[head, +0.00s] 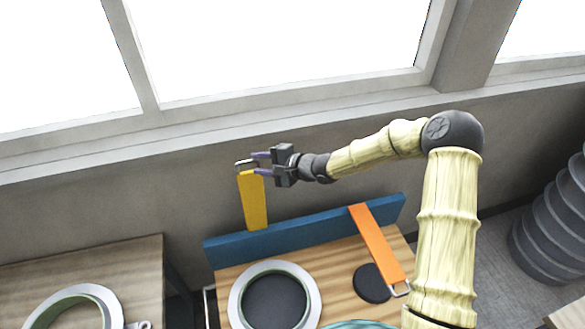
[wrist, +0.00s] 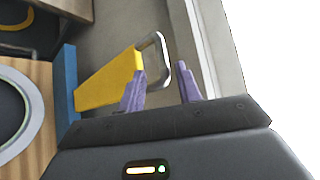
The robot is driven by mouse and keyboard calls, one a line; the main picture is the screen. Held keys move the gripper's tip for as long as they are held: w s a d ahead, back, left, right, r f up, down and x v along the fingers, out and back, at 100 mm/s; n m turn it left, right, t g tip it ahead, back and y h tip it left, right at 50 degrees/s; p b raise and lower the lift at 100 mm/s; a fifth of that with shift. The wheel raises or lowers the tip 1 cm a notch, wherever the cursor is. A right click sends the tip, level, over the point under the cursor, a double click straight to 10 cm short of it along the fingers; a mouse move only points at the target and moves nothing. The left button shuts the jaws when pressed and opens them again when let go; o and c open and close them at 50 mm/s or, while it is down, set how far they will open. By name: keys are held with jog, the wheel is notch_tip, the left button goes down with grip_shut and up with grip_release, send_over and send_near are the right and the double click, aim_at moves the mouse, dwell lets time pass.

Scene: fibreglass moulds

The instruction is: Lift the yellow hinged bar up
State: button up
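The yellow hinged bar (head: 253,200) stands nearly upright at the left part of the blue board (head: 300,232), with a metal loop handle (head: 246,162) at its top. In the wrist view, the yellow bar (wrist: 110,80) runs from the blue board (wrist: 68,85) to the handle (wrist: 160,45). My gripper (head: 253,163) is at the handle, with its purple fingers apart. In the wrist view, the handle's end lies between the fingers of my gripper (wrist: 160,68), with a visible gap to the right finger. Contact with the left finger is unclear.
An orange bar (head: 377,245) lies forward from the blue board over the wooden table (head: 335,262). A round mould (head: 232,300) and a dark disc (head: 371,284) are on that table. The wall and window are close behind the bar. Another table (head: 90,262) stands left.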

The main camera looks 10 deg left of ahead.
jog(key=b+v, duration=0.1)
jog(key=v, duration=1)
jog(key=shift+s+r+b, duration=0.15)
jog(key=shift+r+b, duration=0.2)
jog(key=shift+r, duration=0.1)
jog(key=shift+d+f, duration=0.1)
jog(key=s+d+f+n+t+h+b, duration=0.1)
jog(key=s+d+f+n+h+b, duration=0.3)
jog(key=d+f+h, duration=0.65)
jog(key=s+d+n+g+h+b, duration=0.1)
jog(key=s+d+n+b, duration=0.1)
jog(key=s+d, duration=0.3)
jog(key=s+d+r+n+g+h+b, duration=0.1)
jog(key=s+d+g+h+b, duration=0.1)
jog(key=s+d, duration=0.4)
jog(key=s, duration=0.5)
jog(key=shift+s+d+r+n, duration=0.2)
jog(key=shift+s+n, duration=0.05)
jog(key=shift+n, duration=0.15)
jog(key=shift+w, duration=0.15)
